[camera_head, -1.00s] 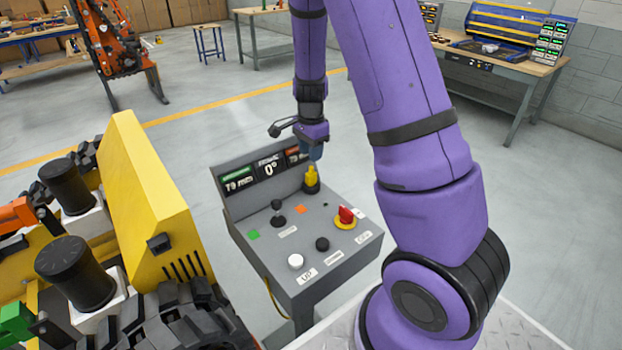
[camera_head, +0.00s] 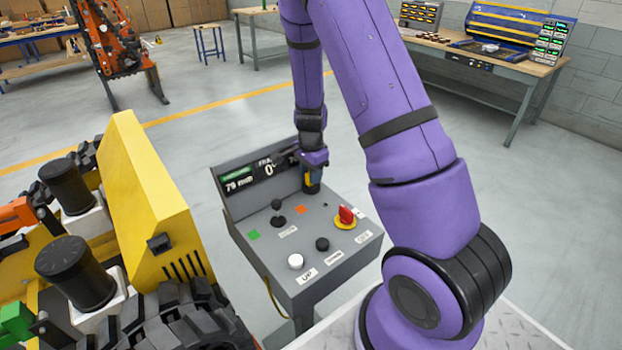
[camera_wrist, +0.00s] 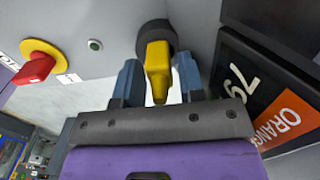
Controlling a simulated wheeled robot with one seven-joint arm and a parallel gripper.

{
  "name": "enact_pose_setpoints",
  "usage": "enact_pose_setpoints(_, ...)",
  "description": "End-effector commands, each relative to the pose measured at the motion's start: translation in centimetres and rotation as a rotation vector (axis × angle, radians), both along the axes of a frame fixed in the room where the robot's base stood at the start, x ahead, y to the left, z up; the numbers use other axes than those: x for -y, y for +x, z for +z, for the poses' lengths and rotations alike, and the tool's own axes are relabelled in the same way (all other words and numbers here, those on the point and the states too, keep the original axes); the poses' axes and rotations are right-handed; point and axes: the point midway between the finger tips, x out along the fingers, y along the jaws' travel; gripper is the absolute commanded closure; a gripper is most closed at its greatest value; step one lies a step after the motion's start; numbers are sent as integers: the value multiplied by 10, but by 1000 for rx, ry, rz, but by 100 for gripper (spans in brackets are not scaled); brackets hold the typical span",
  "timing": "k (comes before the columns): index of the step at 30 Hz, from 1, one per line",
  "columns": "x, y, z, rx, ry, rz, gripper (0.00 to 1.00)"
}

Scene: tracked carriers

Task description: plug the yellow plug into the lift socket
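The yellow plug (camera_wrist: 158,68) stands at a dark round socket (camera_wrist: 156,36) on the grey console, in the wrist view. In the head view the yellow plug (camera_head: 307,179) is mostly hidden by my gripper, above its black base (camera_head: 311,188). Which socket is the lift socket, I cannot tell.
The console (camera_head: 270,250) carries a black joystick (camera_head: 278,215), a red switch (camera_head: 346,214), a white button (camera_head: 296,261) and a black button (camera_head: 322,244). Its upright display (camera_head: 240,184) stands close beside my gripper. A yellow tracked machine (camera_head: 150,200) is at the left.

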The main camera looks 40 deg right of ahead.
Motion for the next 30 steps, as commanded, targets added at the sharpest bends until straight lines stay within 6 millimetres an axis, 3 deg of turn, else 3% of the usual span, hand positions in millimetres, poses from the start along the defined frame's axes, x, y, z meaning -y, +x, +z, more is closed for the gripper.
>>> enact_pose_setpoints(1, 0, 0, 0, 0, 0, 0, 73)
enact_pose_setpoints(5, 0, 0, 0, 0, 0, 0, 100)
enact_pose_setpoints(17, 0, 0, 5, 1, 0, 1, 100)
enact_pose_setpoints(25, 0, 1, 36, 4, -1, 1, 100)
enact_pose_setpoints(30, -29, -23, 39, -1, 2, 5, 100)
